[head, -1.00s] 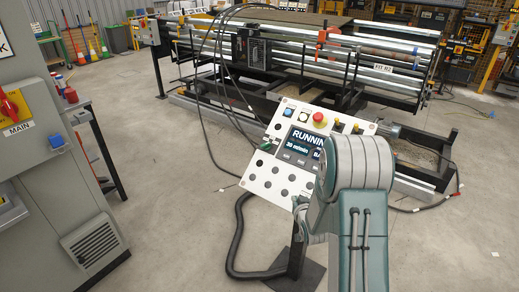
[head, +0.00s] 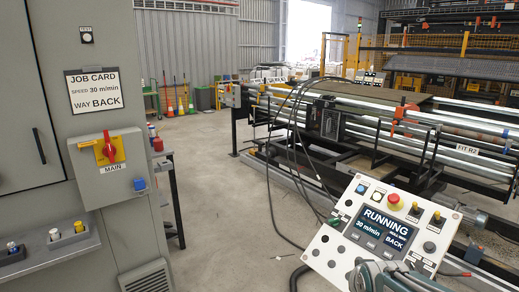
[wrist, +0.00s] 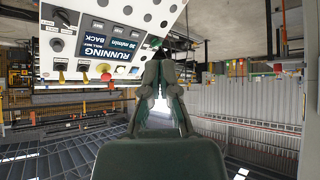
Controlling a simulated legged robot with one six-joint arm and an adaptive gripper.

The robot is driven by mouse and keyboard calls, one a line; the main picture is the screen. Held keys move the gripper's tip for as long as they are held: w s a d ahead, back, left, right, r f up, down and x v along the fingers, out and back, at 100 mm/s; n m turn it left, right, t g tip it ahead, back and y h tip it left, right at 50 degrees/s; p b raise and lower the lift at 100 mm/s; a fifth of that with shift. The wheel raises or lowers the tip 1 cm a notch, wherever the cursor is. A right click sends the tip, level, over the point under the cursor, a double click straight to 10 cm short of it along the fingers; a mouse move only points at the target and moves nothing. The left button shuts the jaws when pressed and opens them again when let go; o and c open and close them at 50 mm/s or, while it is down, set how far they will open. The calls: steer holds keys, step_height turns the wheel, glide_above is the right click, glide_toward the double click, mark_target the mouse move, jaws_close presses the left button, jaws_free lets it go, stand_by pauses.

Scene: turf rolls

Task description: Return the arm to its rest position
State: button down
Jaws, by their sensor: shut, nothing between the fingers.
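My gripper (wrist: 160,58) shows in the wrist view with its fingers drawn together and nothing between them. The control panel (head: 347,248) stands at the lower right of the head view, and its screen reads RUNNING, 30 m/min, BACK. In the wrist view the panel (wrist: 120,12) appears upside down at the upper left, close beside the fingertips; I cannot tell the exact gap. Part of my arm shows low in the head view, in front of the panel's lower edge. The fingertips are not clear in the head view.
A grey cabinet (head: 95,225) with a red MAIN switch (head: 109,147) and a job card (head: 93,92) fills the left. A long roller machine (head: 340,120) stands behind the panel, with black cables looping over it. Bare floor (head: 215,190) lies between cabinet and machine.

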steer(key=s+a+r+g, duration=0.1)
steer(key=s+a+r, duration=0.1)
steer(key=s, duration=0.7)
steer(key=s+a+r+n+g+y, duration=0.1)
steer(key=s+a+r+g, duration=0.1)
steer(key=s, duration=0.7)
steer(key=shift+a, duration=0.8)
